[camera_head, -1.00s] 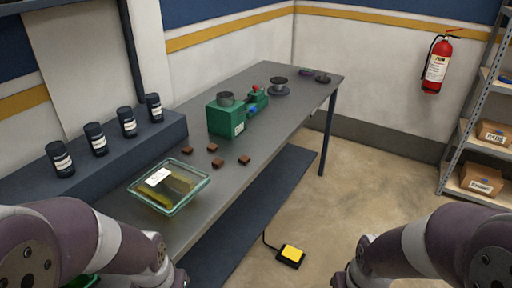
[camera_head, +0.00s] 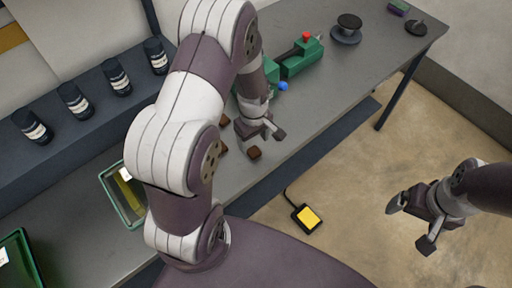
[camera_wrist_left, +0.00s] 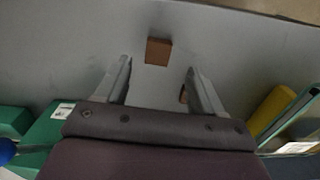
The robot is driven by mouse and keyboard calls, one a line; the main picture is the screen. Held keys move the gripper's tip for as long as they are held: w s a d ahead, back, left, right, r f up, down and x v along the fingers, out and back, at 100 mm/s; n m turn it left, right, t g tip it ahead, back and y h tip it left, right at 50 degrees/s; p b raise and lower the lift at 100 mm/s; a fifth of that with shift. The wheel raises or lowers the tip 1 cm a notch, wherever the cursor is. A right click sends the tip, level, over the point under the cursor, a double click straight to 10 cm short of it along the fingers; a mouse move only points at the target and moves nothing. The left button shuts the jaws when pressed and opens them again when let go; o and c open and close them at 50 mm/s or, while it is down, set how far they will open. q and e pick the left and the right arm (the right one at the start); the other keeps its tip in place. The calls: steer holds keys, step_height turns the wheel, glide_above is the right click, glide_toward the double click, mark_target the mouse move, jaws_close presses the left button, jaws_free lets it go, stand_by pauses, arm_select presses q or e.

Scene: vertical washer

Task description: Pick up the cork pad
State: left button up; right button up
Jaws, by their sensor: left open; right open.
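One cork pad (camera_head: 254,153) is just beyond my left gripper (camera_head: 260,133). My left gripper is open, empty and above the table. In the left wrist view, one cork pad (camera_wrist_left: 158,51) lies ahead of the gap between the open fingers (camera_wrist_left: 158,68). My right gripper (camera_head: 412,222) is open and empty, over the floor right of the table.
A green machine (camera_head: 300,57) with red and blue knobs stands behind my left gripper, partly hidden. A glass tray (camera_head: 108,187) with yellow-green contents is left of my arm. Black bottles (camera_head: 76,100) line a raised shelf. A yellow pedal (camera_head: 308,216) lies on the floor.

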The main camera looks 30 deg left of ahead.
mark_target(253, 150)
arm_select(q)
steer(key=shift+s+f, duration=0.15)
steer(key=shift+f, duration=0.25)
steer(key=f, duration=0.1)
steer(key=f+p, duration=0.1)
steer(key=f, duration=0.2)
steer(key=shift+w+a+f+p, duration=0.2)
steer(key=shift+w+a+p, duration=0.15)
steer(key=shift+p, duration=0.05)
steer(key=shift+w+f, duration=0.2)
steer(key=shift+f, duration=0.2)
steer(key=shift+d, duration=0.1)
steer(key=shift+s+r, duration=0.1)
steer(key=shift+s, duration=0.05)
steer(key=c, duration=0.9)
steer(key=shift+c, duration=1.1)
